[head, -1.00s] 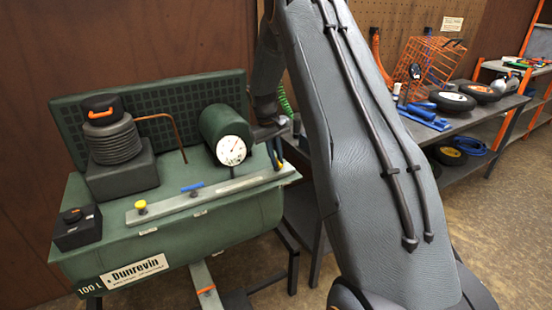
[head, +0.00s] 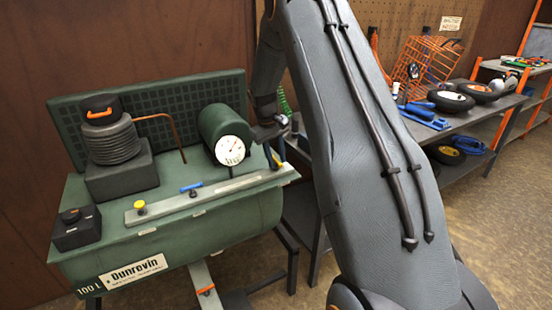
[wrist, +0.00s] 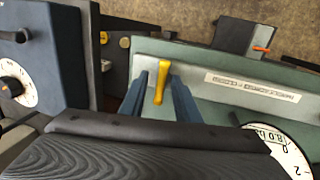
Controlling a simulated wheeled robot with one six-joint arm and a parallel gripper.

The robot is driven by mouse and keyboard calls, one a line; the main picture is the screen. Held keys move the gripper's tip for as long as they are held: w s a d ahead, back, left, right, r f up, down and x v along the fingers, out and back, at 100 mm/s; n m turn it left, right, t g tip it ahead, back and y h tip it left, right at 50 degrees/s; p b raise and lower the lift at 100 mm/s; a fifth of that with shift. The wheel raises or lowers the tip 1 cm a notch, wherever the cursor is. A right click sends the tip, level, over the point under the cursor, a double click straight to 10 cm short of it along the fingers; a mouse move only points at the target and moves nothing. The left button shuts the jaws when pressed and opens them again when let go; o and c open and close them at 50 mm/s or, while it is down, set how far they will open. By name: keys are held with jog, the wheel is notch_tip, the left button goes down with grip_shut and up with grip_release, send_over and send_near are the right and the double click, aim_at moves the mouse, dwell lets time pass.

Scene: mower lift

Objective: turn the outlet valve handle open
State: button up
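A yellow lever handle (wrist: 161,80) shows in the wrist view on the edge of the green compressor. The two dark blue fingers of my gripper (wrist: 161,92) stand on either side of it, apart from each other. Narrow gaps show between the handle and the fingers, so my gripper looks open around it. In the head view my gripper (head: 274,152) is at the right end of the compressor tank (head: 185,237), beside the white gauge (head: 230,150). The fingers are small there, and my arm hides part of that area.
The compressor top carries a blue lever (head: 191,187), a yellow knob (head: 140,206) and a black switch box (head: 77,228). A workbench (head: 450,127) with wheels and an orange basket (head: 425,66) stands at the right. Open floor lies at the lower right.

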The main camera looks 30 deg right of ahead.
jog(key=shift+a, duration=0.15)
jog(key=shift+w+r, duration=0.1)
jog(key=shift+r, duration=0.15)
notch_tip(320, 180, up, 7)
jog(key=a+b, duration=0.1)
jog(key=b, duration=0.1)
jog(key=shift+a, duration=0.2)
jog(key=shift+r, duration=0.1)
jog(key=s+a+f, duration=0.1)
jog(key=s+a, duration=0.5)
jog(key=s, duration=0.4)
jog(key=s+a+f+y, duration=0.1)
jog(key=s+a, duration=0.5)
jog(key=s, duration=0.5)
jog(key=s+a+f+y, duration=0.1)
jog(key=s+a, duration=0.5)
jog(key=s, duration=0.5)
jog(key=shift+f+m+t, duration=0.15)
jog(key=shift+m+t, duration=0.15)
jog(key=shift+o, duration=0.3)
jog(key=shift+a, duration=0.1)
